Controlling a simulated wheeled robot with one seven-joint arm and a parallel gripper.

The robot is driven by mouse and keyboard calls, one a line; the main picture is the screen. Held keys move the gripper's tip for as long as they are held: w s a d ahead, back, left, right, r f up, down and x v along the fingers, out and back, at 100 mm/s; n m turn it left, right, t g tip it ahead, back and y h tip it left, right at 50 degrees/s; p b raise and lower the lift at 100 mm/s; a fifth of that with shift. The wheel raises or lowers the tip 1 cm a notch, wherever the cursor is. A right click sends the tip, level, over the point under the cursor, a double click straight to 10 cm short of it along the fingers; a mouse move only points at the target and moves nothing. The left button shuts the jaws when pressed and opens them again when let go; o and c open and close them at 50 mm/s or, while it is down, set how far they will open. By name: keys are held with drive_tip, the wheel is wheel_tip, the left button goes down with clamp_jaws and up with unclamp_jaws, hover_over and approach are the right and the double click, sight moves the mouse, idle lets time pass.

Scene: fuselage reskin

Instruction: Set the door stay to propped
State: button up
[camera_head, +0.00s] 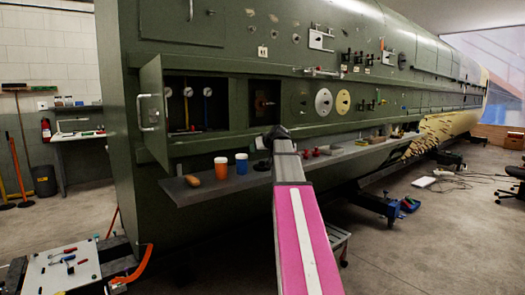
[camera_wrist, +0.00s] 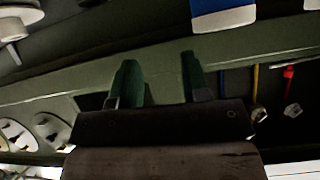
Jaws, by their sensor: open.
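A green hatch door (camera_head: 153,112) with a pale handle (camera_head: 147,112) stands swung open at the left of the fuselage. Its open compartment (camera_head: 179,84) holds round gauges with red, yellow and blue lines below them. I cannot pick out a door stay in either view. My gripper (camera_head: 278,132) is in front of the fuselage, to the right of the compartment, and its fingers are hidden in the head view. In the wrist view my gripper (camera_wrist: 160,75) has its two fingers apart with nothing between them. The coloured lines (camera_wrist: 270,88) show to their right.
A grey shelf (camera_head: 232,186) runs below the openings and carries an orange cup (camera_head: 221,168), a blue cup (camera_head: 242,163) and small items. A second recess (camera_head: 265,101) and round dials (camera_head: 323,101) are to the right. A tool table (camera_head: 62,268) stands at lower left.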

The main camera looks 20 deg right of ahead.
drive_tip(key=shift+s+d+f, duration=0.1)
drive_tip(key=shift+d+f, duration=0.1)
drive_tip(key=shift+d, duration=0.25)
drive_tip(key=shift+o, duration=0.2)
